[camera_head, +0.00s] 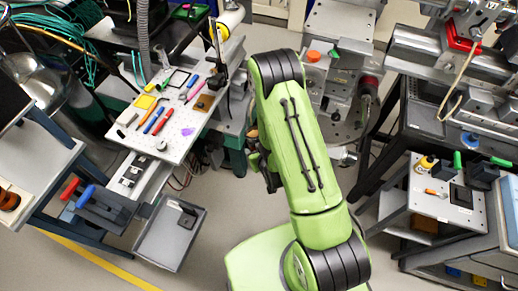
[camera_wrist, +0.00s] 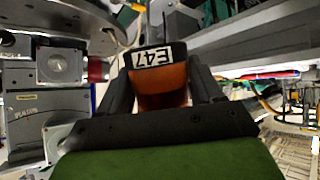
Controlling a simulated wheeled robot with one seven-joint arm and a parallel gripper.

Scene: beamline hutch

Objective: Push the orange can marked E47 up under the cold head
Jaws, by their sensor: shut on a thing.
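The orange can (camera_wrist: 162,88) is in the wrist view, between the two dark fingers of my gripper (camera_wrist: 163,82). My gripper is shut on it. A white label reading E47 (camera_wrist: 153,58) shows upside down on the can's dark band. In the head view my green arm hides the can and most of my gripper. I cannot pick out the cold head for certain in either view; grey metal parts lie beyond the can in the wrist view.
In the head view, a grey machine with an orange knob (camera_head: 313,56) stands beyond my arm. A white tool board (camera_head: 150,105) is at left, and a dark bench with a white panel (camera_head: 440,200) at right. Clear floor (camera_head: 230,215) lies left of my arm.

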